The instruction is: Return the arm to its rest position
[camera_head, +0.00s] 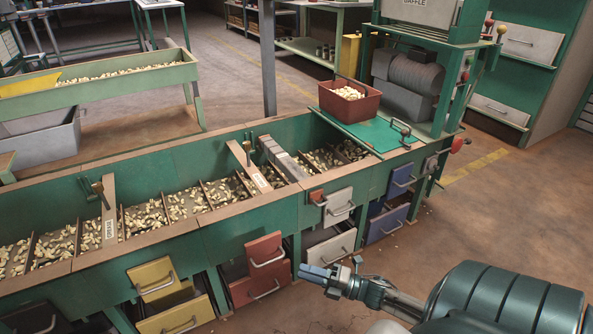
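My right arm comes in from the lower right corner. Its gripper (315,273) points left, in front of the green hopper bench and above the floor. Its pale fingers lie close together with no gap that I can see, and nothing shows between them. My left gripper is not in view.
The green hopper bench (225,235) holds nuts in several compartments. Below are yellow (153,278), red (265,250), white (340,205) and blue (401,180) drawers, some pulled out, near my gripper. A red bin (350,107) of nuts stands at the back. Floor at right is clear.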

